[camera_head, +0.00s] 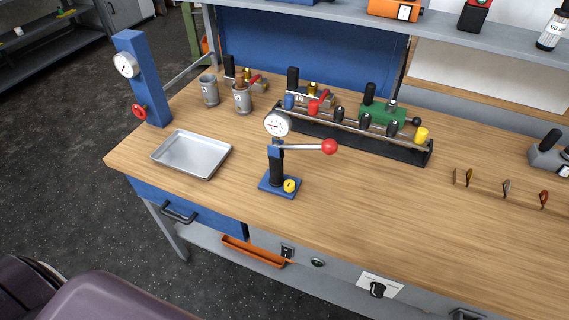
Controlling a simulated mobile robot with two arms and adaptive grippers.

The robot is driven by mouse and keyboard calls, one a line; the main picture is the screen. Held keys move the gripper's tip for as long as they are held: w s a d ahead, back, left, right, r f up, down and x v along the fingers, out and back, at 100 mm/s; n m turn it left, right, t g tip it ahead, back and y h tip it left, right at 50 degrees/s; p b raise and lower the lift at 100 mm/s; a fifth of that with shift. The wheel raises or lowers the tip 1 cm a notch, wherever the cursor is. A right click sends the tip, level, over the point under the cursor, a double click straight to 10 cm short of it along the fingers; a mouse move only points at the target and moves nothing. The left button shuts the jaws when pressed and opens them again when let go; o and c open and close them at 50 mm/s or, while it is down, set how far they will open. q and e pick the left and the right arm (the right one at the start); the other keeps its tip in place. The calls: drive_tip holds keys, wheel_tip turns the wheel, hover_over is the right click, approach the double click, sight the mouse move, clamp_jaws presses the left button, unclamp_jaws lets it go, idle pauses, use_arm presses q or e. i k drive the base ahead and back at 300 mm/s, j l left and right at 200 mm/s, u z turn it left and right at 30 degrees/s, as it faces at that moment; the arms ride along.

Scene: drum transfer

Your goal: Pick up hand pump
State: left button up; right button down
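The hand pump (277,168) stands upright on the wooden workbench near its front edge. It has a blue base plate, a black body, a round white gauge on top and a lever ending in a red ball that points right. A yellow knob sits on its base. Nothing touches it from my side. Neither of my grippers is in view.
A metal tray (191,154) lies left of the pump, with a blue gauge post (143,80) behind it. A black rack (350,135) with valves stands just behind the pump. Metal cups (209,90) are at the back left. Bench front right of the pump is clear.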

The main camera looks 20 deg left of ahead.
sight(277, 123)
drive_tip(key=k+l+u, duration=0.1)
drive_tip(key=u, duration=0.25)
drive_tip(key=k+l+u, duration=0.1)
drive_tip(key=u, duration=0.25)
drive_tip(key=k+l+u, duration=0.1)
drive_tip(key=u, duration=0.25)
